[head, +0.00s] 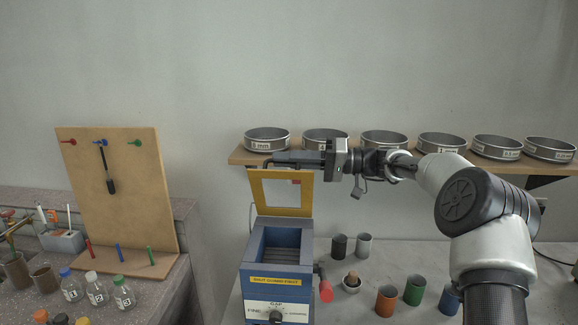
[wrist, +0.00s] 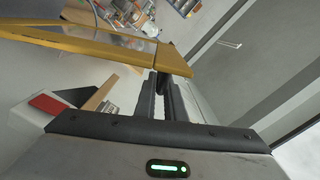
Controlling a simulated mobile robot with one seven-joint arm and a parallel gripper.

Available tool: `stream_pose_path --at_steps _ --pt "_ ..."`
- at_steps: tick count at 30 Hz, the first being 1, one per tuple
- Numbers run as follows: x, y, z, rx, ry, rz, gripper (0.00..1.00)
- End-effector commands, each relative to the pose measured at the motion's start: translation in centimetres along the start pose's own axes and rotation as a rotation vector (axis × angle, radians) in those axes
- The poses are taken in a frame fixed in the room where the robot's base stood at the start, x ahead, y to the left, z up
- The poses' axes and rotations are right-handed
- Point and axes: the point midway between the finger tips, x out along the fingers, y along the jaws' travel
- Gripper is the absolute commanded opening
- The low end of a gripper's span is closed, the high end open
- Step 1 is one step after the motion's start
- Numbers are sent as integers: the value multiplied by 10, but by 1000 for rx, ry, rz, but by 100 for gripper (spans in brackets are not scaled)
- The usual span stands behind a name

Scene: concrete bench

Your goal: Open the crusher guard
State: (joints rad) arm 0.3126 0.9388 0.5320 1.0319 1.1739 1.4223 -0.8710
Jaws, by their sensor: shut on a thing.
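The crusher (head: 252,274) is a blue box with an open top, a yellow label and a gap dial on its front. Its yellow framed guard (head: 256,191) with a clear window stands raised at the back of the box, and the dark hopper inside shows. My gripper (head: 282,159) reaches in from the right at the guard's top edge. In the wrist view my gripper (wrist: 163,96) is shut on a dark handle (wrist: 172,62) at the end of the yellow guard (wrist: 110,45). The fingers partly hide the handle.
A shelf (head: 240,158) with several sieves runs behind my arm. A pegboard (head: 130,200) and bottles (head: 96,290) are at left.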

Motion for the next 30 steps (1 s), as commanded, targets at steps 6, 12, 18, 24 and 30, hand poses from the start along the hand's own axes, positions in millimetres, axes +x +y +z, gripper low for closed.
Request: stream_pose_path --at_steps 6,12,18,24,30 --pt "0 4 -11 -1 5 0 0" --pt "-1 6 -14 -1 5 1 0" --pt "-1 7 -13 0 4 2 0" --pt "-1 8 -13 1 3 3 19" --pt "0 6 -13 0 2 2 28"
